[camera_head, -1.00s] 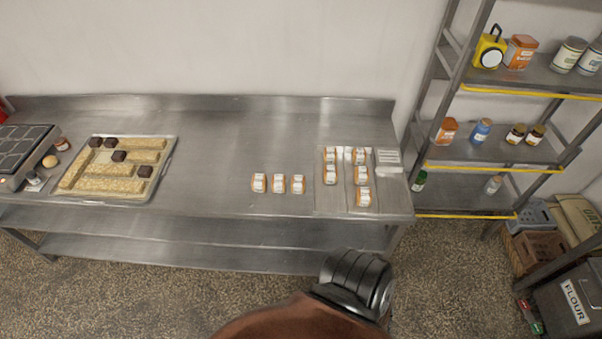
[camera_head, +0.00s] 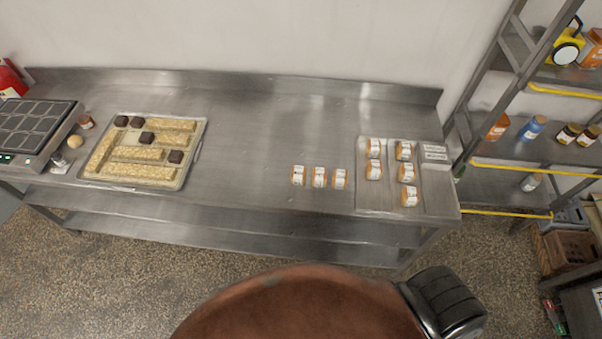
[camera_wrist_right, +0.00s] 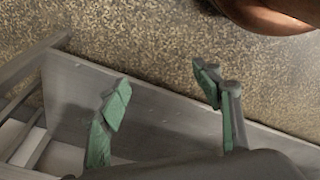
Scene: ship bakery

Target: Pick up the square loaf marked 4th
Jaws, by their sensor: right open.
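Small orange-brown loaves with white labels stand on the steel table. Three are in a row on the bare top: left (camera_head: 298,175), middle (camera_head: 319,177) and right (camera_head: 340,179). Several more, such as one at the back (camera_head: 404,150) and one at the front (camera_head: 409,196), stand in two columns on a marked panel (camera_head: 385,205) at the right end. The marks are too small to read, so I cannot tell which is 4th. My right gripper (camera_wrist_right: 163,85) is open and empty in the right wrist view, away from the loaves. My left gripper is not in view.
A tray (camera_head: 185,182) with pale bars and dark cubes lies on the table's left part, beside a dark gridded device (camera_head: 35,125). A shelf rack (camera_head: 510,145) with jars stands on the right. The table's middle is clear. Speckled floor lies in front.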

